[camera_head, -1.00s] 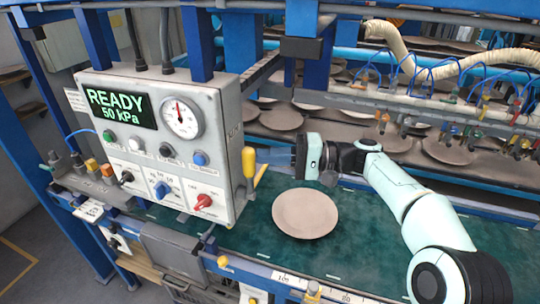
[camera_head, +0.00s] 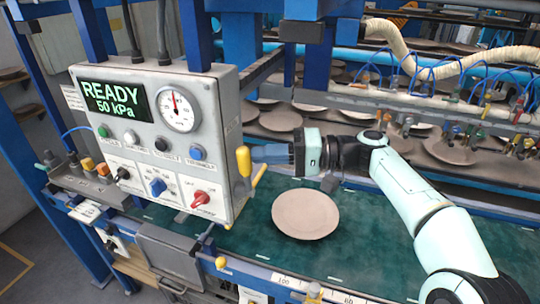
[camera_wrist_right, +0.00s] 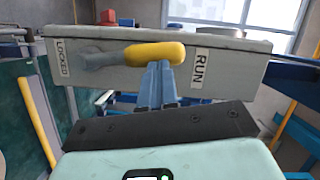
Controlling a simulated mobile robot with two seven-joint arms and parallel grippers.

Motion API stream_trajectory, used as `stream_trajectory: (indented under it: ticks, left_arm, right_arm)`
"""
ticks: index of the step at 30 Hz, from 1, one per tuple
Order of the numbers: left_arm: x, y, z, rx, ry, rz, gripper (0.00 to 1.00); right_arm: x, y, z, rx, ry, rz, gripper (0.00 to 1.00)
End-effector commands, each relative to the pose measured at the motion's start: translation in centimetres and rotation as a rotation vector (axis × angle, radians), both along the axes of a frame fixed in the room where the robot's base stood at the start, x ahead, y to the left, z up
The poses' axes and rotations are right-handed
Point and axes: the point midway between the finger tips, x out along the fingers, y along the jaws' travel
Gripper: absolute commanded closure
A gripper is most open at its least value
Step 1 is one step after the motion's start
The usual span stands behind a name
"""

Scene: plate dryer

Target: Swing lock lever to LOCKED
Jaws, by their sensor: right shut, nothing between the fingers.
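The lock lever (camera_wrist_right: 155,53) is on the side of the grey control box (camera_wrist_right: 230,48). It has a grey shaft and a yellow grip. In the right wrist view the shaft is at the LOCKED label (camera_wrist_right: 62,58) and the grip points toward the RUN label (camera_wrist_right: 200,68). In the head view the yellow grip (camera_head: 244,161) shows at the box's right side. My right gripper (camera_wrist_right: 160,66) is shut and empty, its blue fingertips right at the underside of the grip in that view. Whether they touch it I cannot tell. My left gripper is not in view.
A round plate (camera_head: 305,213) lies on the green belt (camera_head: 370,240) below my right arm. The box's front carries a READY 50 kPa display (camera_head: 113,101), a gauge and several knobs.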

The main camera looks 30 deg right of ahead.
Motion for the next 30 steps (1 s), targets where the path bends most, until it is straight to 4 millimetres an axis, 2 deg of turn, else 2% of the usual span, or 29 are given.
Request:
stream_trajectory:
  ticks: [1, 15, 30]
  left_arm:
    - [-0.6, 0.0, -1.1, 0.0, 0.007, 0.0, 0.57]
    - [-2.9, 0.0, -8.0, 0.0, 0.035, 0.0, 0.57]
    - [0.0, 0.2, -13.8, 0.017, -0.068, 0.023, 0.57]
  right_arm:
    - [-0.4, 0.5, -0.4, -0.026, -0.023, 0.005, 1.0]
    - [-3.3, 4.0, -1.4, -0.356, -0.309, 0.005, 1.0]
    - [-5.7, 6.9, -4.5, -0.717, -0.616, 0.003, 1.0]
